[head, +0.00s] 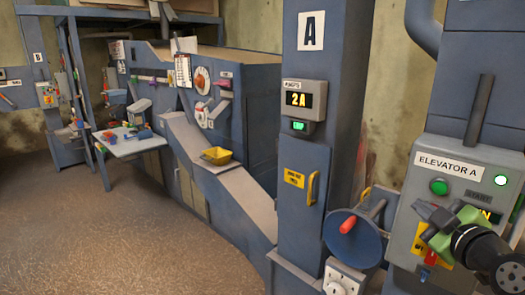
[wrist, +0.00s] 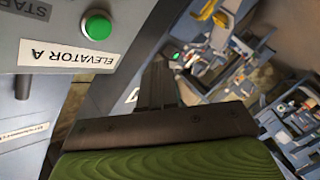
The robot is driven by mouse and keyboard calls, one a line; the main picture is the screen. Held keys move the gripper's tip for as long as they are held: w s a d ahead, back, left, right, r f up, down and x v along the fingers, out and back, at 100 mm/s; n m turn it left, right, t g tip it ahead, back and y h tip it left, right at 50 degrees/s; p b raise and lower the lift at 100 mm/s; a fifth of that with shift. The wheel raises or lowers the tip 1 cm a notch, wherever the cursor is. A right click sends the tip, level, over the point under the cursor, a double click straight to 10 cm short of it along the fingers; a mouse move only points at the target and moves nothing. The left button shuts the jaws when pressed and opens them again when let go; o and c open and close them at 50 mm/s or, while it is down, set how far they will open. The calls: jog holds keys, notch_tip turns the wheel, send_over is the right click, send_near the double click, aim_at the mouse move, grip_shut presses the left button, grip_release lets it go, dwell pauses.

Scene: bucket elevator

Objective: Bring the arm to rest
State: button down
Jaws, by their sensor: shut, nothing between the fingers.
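My gripper (head: 428,213) is at the lower right of the head view, in front of the grey ELEVATOR A control box (head: 420,180). Its dark fingers are shut and empty, and it has a green body behind them. In the wrist view my gripper (wrist: 160,75) points up, with the green body along the bottom edge. The box's green button (wrist: 97,27) and its upside-down label (wrist: 72,54) show at the upper left there. I cannot tell whether the fingers touch the box. The arm covers the box's lower right part.
A blue handwheel (head: 355,240) with a red handle stands left of the box. The brown floor (head: 130,245) at the left is open.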

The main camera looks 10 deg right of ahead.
jog(key=s+a+f+m+g+y, duration=0.1)
jog(key=s+a+f+g, duration=0.2)
jog(key=a, duration=0.7)
jog(key=a+f+m+g+y, duration=0.1)
jog(key=a+f+g, duration=0.35)
jog(key=a, duration=0.55)
jog(key=s+a+f+m+g, duration=0.1)
jog(key=s+f+m, duration=0.2)
jog(key=s, duration=0.5)
jog(key=s+a+f+m+g, duration=0.2)
jog(key=s+f+m, duration=0.1)
jog(key=s, duration=0.5)
jog(key=shift+a+f+h, duration=0.2)
jog(key=shift+f+h, duration=0.1)
jog(key=shift+f, duration=0.05)
jog(key=shift+w+g, duration=0.1)
jog(key=shift+g, duration=0.15)
jog(key=shift+m, duration=0.3)
